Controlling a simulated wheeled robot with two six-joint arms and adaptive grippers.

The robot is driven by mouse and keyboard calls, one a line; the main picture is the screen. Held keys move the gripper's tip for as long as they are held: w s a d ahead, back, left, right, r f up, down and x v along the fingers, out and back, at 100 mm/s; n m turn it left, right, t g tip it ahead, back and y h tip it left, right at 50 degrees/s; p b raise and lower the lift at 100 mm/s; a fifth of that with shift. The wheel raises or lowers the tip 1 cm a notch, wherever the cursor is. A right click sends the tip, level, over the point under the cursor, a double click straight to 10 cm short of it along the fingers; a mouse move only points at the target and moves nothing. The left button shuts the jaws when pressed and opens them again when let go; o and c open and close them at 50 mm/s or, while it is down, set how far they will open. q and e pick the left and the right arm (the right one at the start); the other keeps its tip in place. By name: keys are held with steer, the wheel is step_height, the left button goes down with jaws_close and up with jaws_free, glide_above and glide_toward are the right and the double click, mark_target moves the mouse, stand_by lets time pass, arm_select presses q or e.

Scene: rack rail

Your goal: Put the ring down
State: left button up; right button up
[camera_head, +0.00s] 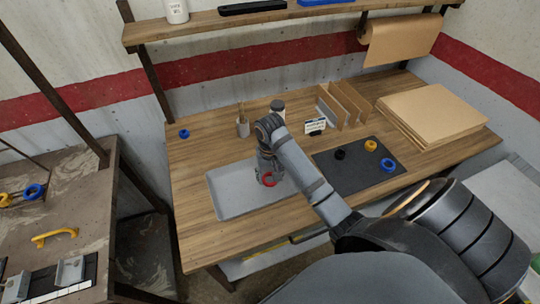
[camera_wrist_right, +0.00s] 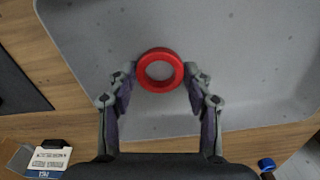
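The red ring (camera_wrist_right: 160,87) sits between the fingertips of my right gripper (camera_wrist_right: 161,69) in the right wrist view. Both fingertips appear to touch its outer sides. Beneath it is the grey tray (camera_wrist_right: 235,45); I cannot tell whether the ring touches the tray floor. In the head view the gripper (camera_head: 267,174) points down over the right part of the tray (camera_head: 228,198), and the ring (camera_head: 268,181) is partly hidden by the fingers. My left gripper is not in view.
Right of the tray is a dark mat (camera_head: 352,177) with a black ring (camera_head: 340,154), a yellow ring (camera_head: 371,145) and a blue ring (camera_head: 388,165). A small blue ring (camera_head: 184,134) lies at the table's back left. The tray's left part is clear.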

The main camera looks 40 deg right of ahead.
mark_target(270, 178)
steer(key=o, duration=0.3)
steer(key=shift+r, duration=0.15)
step_height(270, 178, up, 12)
steer(key=p, duration=1)
